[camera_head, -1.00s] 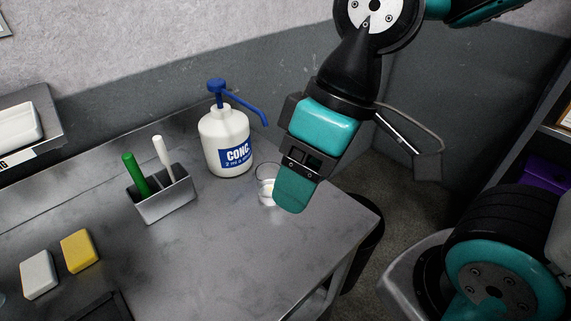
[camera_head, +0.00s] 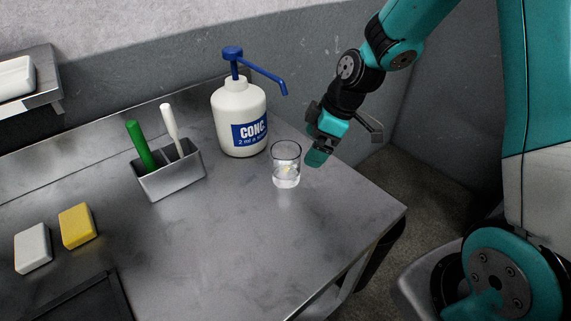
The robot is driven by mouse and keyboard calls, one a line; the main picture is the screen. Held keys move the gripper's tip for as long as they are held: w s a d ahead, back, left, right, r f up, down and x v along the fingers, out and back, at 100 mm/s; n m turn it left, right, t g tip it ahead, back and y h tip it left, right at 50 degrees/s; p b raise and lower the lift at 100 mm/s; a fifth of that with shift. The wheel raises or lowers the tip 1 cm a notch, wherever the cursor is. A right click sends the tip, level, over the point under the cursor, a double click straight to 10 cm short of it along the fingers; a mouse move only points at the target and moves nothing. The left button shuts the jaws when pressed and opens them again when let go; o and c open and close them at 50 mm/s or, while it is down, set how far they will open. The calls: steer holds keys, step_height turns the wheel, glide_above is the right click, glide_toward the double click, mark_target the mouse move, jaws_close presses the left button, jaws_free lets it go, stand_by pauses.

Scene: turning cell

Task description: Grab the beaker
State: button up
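The beaker (camera_head: 286,166) is a small clear glass standing upright on the metal table, just right of and in front of the white pump bottle. My gripper (camera_head: 314,156) is behind and to the right of the beaker, above the table's right side. Its teal finger side points down and left, with a small gap between it and the beaker in the picture. The fingers overlap in this view, so their opening is hidden. The beaker stands free on the table.
The white bottle (camera_head: 237,117) with a blue pump spout stands close to the beaker. A metal holder (camera_head: 172,178) with a green and a white handle is to the left. A yellow sponge (camera_head: 77,226) and a white sponge (camera_head: 32,248) lie further left. The front table (camera_head: 250,235) is clear.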

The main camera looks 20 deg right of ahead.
glide_toward(283, 155)
step_height(283, 155, down, 2)
steer(key=s+a, duration=0.2)
steer(key=a, duration=0.1)
steer(key=shift+p+x, duration=0.85)
steer(key=shift+x, duration=1.75)
steer(key=shift+d, duration=0.15)
steer(key=c, duration=1.1)
steer(key=shift+c, duration=0.2)
steer(key=shift+r, duration=0.15)
